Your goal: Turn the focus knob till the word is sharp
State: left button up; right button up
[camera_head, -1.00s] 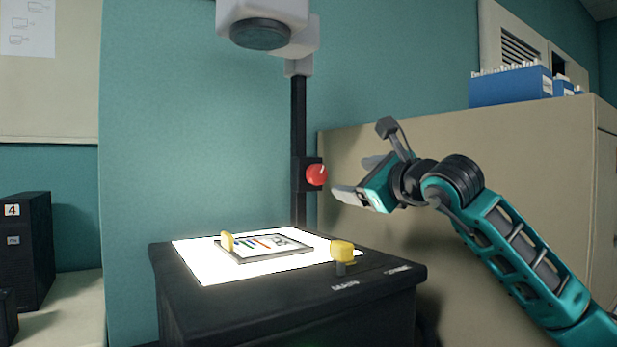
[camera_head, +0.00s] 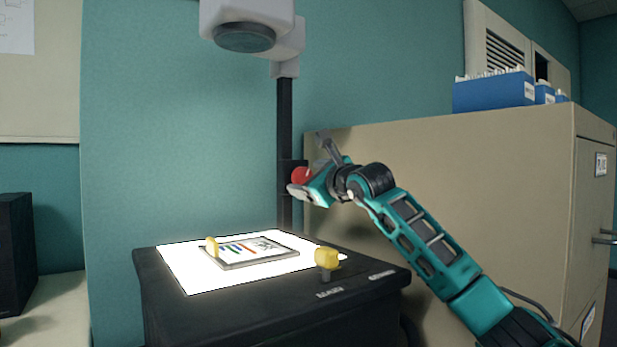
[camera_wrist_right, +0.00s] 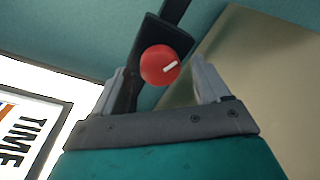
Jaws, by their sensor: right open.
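The red focus knob (camera_head: 300,175) sits on the black post (camera_head: 284,120) of the overhead projector. In the right wrist view the knob (camera_wrist_right: 160,65) has a white mark and lies between and beyond the open fingers. My right gripper (camera_wrist_right: 158,88) is open and empty; in the head view the right gripper (camera_head: 296,190) is right at the knob and partly covers it. I cannot tell if it touches. A framed slide (camera_head: 248,250) lies on the bright projector stage (camera_head: 185,265); the word TIME shows on it in the wrist view (camera_wrist_right: 25,140). The projected word and my left gripper are not in view.
The projector head (camera_head: 245,35) hangs above the stage. Yellow knobs or clips (camera_head: 327,258) stand at the stage's right and left. A beige cabinet (camera_head: 440,170) with blue boxes (camera_head: 495,90) on top stands close behind my right arm.

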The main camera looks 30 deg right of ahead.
jog(key=shift+w, duration=0.35)
